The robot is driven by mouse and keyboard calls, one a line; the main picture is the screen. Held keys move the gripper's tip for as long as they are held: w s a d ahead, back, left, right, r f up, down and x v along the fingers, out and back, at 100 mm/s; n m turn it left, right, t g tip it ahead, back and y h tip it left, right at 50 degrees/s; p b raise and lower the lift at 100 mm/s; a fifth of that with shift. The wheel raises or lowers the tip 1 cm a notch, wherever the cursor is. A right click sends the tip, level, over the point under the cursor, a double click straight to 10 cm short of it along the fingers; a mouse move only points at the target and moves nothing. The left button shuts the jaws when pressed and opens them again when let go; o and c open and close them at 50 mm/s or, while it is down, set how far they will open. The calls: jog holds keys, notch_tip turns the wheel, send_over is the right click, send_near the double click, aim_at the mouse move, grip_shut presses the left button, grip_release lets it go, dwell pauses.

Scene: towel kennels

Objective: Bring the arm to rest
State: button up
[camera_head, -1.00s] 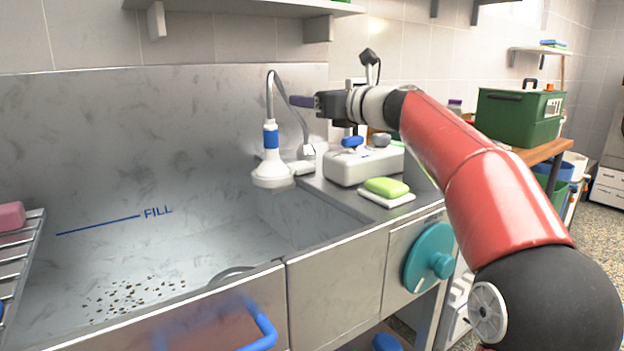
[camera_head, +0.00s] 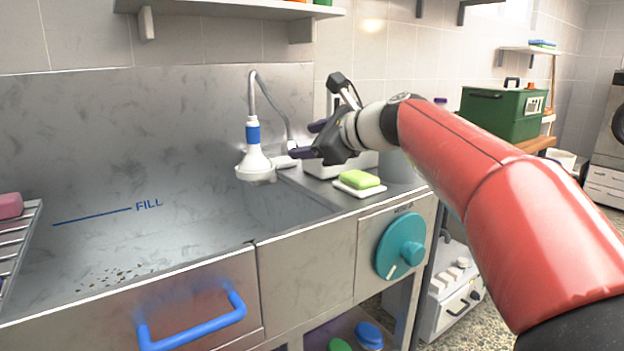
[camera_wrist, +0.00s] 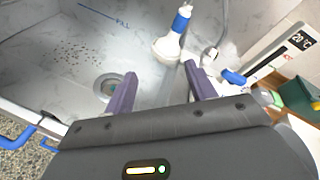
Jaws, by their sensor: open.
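My gripper (camera_head: 306,140) is at the end of my red arm, above the right end of the metal tub (camera_head: 190,110). In the wrist view, my gripper (camera_wrist: 161,88) has its two purple fingers apart with nothing between them. The shower head (camera_head: 255,165), white with a blue band, hangs just left of the fingers. In the wrist view the shower head (camera_wrist: 168,45) lies beyond the fingertips; I see no contact.
A green soap bar (camera_head: 359,179) lies on a white dish at the tub's right. A white box behind it is partly hidden by my gripper. A teal dial (camera_head: 400,247) and blue handle (camera_head: 195,325) stick out in front. A shelf (camera_head: 230,10) overhangs the tub. A green case (camera_head: 502,112) stands right.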

jog(key=s+d+f+n+g+h, duration=0.25)
jog(key=s+d+f+n, duration=0.35)
jog(key=s+f, duration=0.45)
jog(key=s+d+f+n+g+h, duration=0.1)
jog(key=s+d+f+n+h, duration=0.3)
jog(key=s+f+n, duration=0.6)
jog(key=s+d+f+n+g+h, duration=0.1)
jog(key=s+d+f+n+h, duration=0.3)
jog(key=s+d+f, duration=0.55)
jog(key=s+a+f+b, duration=0.2)
jog(key=a+f+b, duration=0.1)
jog(key=f+b, duration=0.1)
jog(key=shift+s+a+f+b, duration=0.2)
jog(key=shift+a+b, duration=0.2)
jog(key=shift+b, duration=0.5)
jog(key=shift+c, duration=0.5)
